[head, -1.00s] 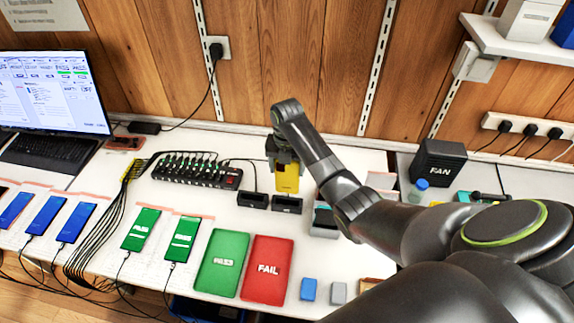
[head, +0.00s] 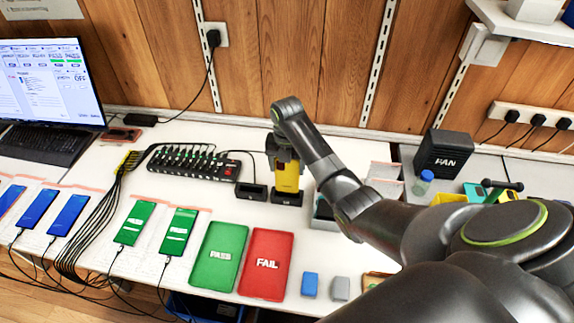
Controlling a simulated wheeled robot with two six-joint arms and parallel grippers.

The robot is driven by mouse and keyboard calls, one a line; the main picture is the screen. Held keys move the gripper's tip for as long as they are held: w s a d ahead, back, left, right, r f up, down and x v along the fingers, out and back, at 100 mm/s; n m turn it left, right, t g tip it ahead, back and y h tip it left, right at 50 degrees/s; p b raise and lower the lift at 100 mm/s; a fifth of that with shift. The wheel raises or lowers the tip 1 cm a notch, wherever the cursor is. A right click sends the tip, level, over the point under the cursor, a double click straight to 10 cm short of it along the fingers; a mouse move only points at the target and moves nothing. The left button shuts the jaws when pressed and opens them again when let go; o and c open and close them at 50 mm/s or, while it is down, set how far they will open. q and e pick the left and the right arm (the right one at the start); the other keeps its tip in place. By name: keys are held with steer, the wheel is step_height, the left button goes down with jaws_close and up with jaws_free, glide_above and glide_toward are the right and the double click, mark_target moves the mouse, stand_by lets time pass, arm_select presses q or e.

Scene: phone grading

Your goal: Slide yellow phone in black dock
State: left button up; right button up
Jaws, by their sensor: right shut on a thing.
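The yellow phone (head: 287,179) stands upright in the head view, its lower end at the black dock (head: 287,198). Whether it is fully seated in the dock's slot is too small to tell. My right gripper (head: 285,160) is shut on the phone's upper part from above. A second black dock (head: 251,191) stands empty just to the left. My left gripper is not in view.
A black hub with cables (head: 190,163) lies left of the docks. A green PASS tray (head: 218,255) and a red FAIL tray (head: 266,264) lie in front. Blue and grey blocks lie right of them.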

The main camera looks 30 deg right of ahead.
steer(key=shift+p, duration=0.45)
stand_by(0.5)
steer(key=shift+f, duration=0.1)
steer(key=shift+f, duration=0.25)
stand_by(0.4)
steer(key=shift+f, duration=0.45)
steer(key=shift+f, duration=0.15)
stand_by(0.4)
steer(key=shift+f, duration=0.5)
steer(key=shift+f, duration=0.15)
steer(key=shift+f+b, duration=0.3)
steer(key=shift+f, duration=0.25)
